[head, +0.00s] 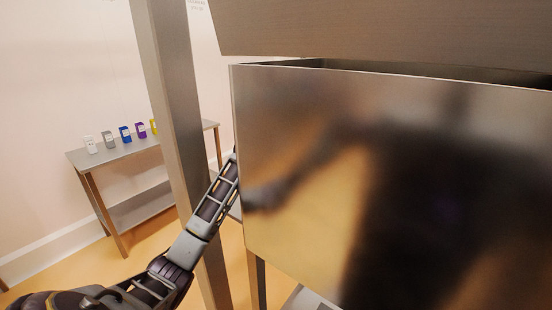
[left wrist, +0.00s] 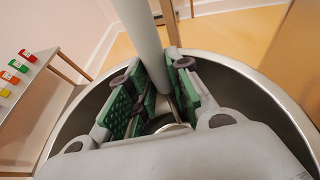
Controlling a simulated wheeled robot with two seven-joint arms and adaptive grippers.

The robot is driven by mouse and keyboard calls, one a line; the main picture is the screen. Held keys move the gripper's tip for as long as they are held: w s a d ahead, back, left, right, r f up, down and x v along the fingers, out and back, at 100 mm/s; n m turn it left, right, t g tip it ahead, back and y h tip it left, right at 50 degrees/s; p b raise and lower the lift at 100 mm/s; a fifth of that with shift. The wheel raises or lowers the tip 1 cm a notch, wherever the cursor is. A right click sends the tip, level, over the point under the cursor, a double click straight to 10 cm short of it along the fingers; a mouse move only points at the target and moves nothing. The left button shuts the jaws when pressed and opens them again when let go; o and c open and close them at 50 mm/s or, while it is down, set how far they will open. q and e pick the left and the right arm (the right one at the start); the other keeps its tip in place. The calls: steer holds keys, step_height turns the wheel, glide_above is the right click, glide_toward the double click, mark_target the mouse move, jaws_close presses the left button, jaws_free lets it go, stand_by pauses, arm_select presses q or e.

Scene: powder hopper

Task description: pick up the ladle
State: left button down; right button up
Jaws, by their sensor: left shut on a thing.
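In the left wrist view the green-padded fingers of my left gripper (left wrist: 163,100) are shut on the ladle (left wrist: 141,40). Its pale grey, round handle runs from the top of the picture down between the pads. A small rounded metal piece shows just below the pads, and I cannot tell if it is the ladle's bowl. In the head view the left arm reaches behind the left edge of the steel panel, which hides the gripper and the ladle. My right gripper is not in view.
A large round metal vessel (left wrist: 262,78) curves around the left gripper. The shiny steel hopper panel (head: 300,185) fills the right of the head view. A steel post (head: 172,100) stands left of it. A side table (head: 115,153) carries several coloured containers.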

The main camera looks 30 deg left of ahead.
arm_select(q)
steer(key=shift+r, duration=0.15)
step_height(320, 180, up, 10)
steer(key=b, duration=0.1)
stand_by(0.7)
